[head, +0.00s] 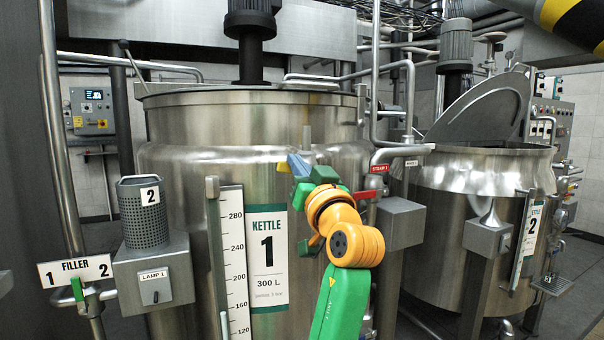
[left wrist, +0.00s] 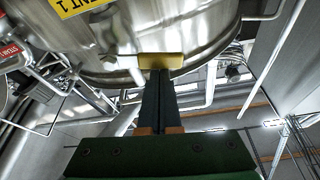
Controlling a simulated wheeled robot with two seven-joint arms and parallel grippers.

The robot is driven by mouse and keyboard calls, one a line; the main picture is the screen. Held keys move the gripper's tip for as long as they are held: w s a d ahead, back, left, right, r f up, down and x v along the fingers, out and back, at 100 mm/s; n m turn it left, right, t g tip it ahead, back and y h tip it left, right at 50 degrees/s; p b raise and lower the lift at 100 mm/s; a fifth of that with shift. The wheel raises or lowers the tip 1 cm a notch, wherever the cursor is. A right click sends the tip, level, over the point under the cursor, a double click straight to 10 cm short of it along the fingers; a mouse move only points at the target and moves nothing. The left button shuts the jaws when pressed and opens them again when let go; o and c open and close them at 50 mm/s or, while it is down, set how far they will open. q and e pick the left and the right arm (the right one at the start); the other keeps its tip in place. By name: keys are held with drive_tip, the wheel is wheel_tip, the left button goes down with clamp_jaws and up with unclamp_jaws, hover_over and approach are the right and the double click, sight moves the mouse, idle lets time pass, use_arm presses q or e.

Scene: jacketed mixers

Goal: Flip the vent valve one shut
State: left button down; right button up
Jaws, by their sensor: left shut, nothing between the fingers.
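Kettle one (head: 190,120) is a large steel vessel with a white label plate. My left gripper (head: 290,164) is in front of its upper wall, with its fingers pointing left. A small yellow piece (head: 283,167) shows at the fingertips. In the left wrist view my gripper (left wrist: 158,78) has its two dark fingers together and empty. A yellow bar (left wrist: 161,60), which looks like the vent valve one handle, lies across just beyond the tips; I cannot tell if they touch. A yellow tag (left wrist: 78,6) reading "NT 1" is at the top. My right gripper is not in view.
A red steam 1 tag (head: 379,168) and pipes are just right of my arm. A level scale (head: 235,260) stands on the kettle's front. The lamp 1 box (head: 155,285) and filler sign (head: 75,270) are at left. Kettle two (head: 450,190) stands at right.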

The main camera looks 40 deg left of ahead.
use_arm(q)
drive_tip(key=shift+s+f+n+b, duration=0.15)
drive_tip(key=shift+f+n+b, duration=0.4)
drive_tip(key=shift+n+b, duration=0.05)
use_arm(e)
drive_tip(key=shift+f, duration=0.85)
use_arm(q)
drive_tip(key=shift+a, duration=0.1)
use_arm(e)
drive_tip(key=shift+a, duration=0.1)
